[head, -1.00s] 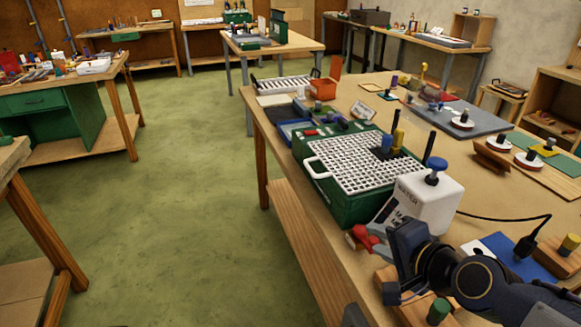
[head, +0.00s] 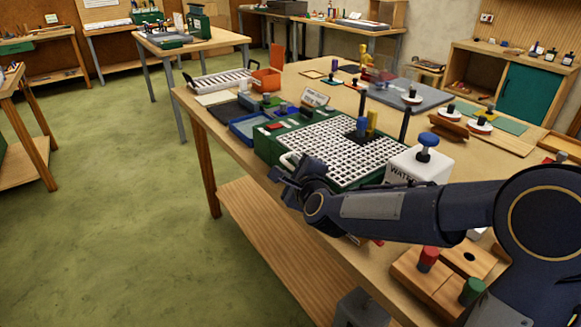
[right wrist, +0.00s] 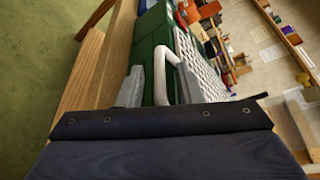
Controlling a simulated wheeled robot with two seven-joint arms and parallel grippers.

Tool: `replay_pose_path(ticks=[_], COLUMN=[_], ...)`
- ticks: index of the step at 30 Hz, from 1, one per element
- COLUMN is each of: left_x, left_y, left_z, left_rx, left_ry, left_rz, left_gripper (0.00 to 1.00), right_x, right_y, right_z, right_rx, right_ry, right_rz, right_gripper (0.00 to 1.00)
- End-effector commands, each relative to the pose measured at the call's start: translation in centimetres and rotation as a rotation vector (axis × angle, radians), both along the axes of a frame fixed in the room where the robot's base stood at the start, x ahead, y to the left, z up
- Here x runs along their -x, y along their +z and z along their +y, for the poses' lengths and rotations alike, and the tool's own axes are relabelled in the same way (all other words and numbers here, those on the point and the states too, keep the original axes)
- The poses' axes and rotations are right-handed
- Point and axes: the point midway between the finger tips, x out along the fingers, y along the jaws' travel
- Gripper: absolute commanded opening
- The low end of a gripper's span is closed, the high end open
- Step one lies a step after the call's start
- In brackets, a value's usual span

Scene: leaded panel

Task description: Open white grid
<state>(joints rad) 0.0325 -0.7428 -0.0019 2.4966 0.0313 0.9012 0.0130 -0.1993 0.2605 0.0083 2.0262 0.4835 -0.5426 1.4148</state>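The white grid (head: 335,150) lies flat, closed, on top of a green box (head: 263,146) on the workbench. It also shows in the right wrist view (right wrist: 206,72). Its white loop handle (right wrist: 170,60) sticks out from the near left edge. My right gripper (head: 284,174) is at that handle. In the right wrist view the two grey fingers of the gripper (right wrist: 158,84) stand apart, with part of the handle between them. I see a gap on the left side; contact on the right side cannot be told. My left gripper is not in view.
A white water container (head: 420,168) stands right of the box, close to my right arm. Blue and yellow pieces (head: 371,121) stand at the grid's far side. A blue tray (head: 248,126) lies left of the box. Wooden blocks with pegs (head: 440,270) lie at the near edge. Open floor is left.

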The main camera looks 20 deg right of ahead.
Motion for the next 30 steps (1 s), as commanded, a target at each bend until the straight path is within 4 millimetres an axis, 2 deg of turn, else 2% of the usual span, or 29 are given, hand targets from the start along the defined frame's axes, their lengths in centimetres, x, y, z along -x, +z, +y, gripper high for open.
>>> replay_pose_path(ticks=[4,11,12,19,30], left_x=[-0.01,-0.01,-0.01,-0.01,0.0], left_y=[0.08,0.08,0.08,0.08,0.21], left_z=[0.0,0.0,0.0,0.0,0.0], left_rx=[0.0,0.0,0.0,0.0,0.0], left_ry=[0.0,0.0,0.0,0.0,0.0], left_rz=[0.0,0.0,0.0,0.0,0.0], left_gripper=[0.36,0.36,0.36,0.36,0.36], right_x=[-0.95,-1.04,-1.04,-1.02,-1.0], right_y=[-0.25,-0.25,-0.25,-0.25,-0.06], right_z=[0.01,0.01,0.01,0.03,0.04], right_rx=[0.001,0.001,0.001,0.002,-0.003], right_ry=[0.001,0.0,0.0,0.002,0.002], right_rz=[0.001,0.0,0.0,0.0,0.002], right_gripper=[0.32,0.32,0.31,0.01,0.0])
